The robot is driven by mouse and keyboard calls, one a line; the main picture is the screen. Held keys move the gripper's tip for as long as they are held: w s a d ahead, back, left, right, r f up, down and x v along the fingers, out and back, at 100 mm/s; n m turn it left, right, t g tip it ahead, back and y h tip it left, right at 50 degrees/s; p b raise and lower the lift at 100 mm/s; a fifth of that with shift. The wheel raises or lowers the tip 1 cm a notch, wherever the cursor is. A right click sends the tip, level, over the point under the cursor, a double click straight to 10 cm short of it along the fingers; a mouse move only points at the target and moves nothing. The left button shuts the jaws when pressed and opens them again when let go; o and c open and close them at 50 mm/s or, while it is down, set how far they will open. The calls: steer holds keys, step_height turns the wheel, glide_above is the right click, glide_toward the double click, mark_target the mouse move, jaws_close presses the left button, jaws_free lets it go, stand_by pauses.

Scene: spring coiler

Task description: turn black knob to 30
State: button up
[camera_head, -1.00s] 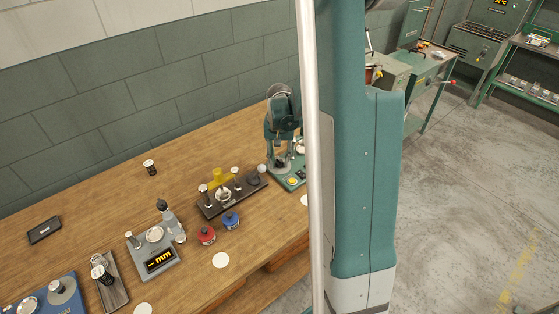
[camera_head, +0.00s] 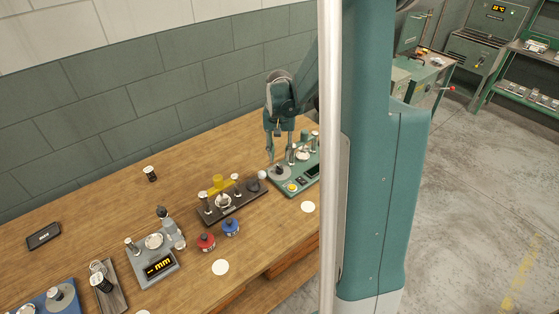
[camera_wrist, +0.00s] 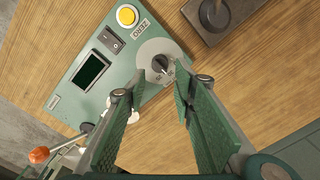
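The black knob (camera_wrist: 160,63) sits on a pale round dial on the green coiler base (camera_wrist: 142,37) in the wrist view. The knob shows beyond the gap between the fingertips, with no visible contact. In the head view the coiler base (camera_head: 300,186) stands at the table's right end, with my gripper (camera_head: 279,155) pointing down over its left part.
The base carries a yellow button (camera_wrist: 127,16), a switch (camera_wrist: 112,40) and a dark screen (camera_wrist: 91,70). An orange-tipped lever (camera_wrist: 40,155) lies lower left. A dark fixture (camera_head: 232,203), red (camera_head: 206,242) and blue (camera_head: 231,227) pots and a mm gauge (camera_head: 158,265) stand on the table.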

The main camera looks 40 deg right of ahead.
mark_target(279, 167)
steer(key=shift+r, duration=2.4)
steer(key=shift+a+r, duration=0.1)
steer(key=s+a+r+n+t, duration=0.2)
steer(key=s+a+r, duration=0.1)
steer(key=a+r, duration=0.55)
steer(key=s+a+r+n+t, duration=0.2)
steer(key=s+a+n, duration=0.1)
steer(key=s+a, duration=0.5)
steer(key=s+a+r+n+t, duration=0.2)
steer(key=s+a, duration=0.6)
steer(key=a, duration=0.6)
steer(key=shift+a+n+t, duration=0.4)
steer(key=shift+n+t, duration=0.2)
steer(key=shift+n, duration=0.4)
steer(key=shift+s, duration=0.1)
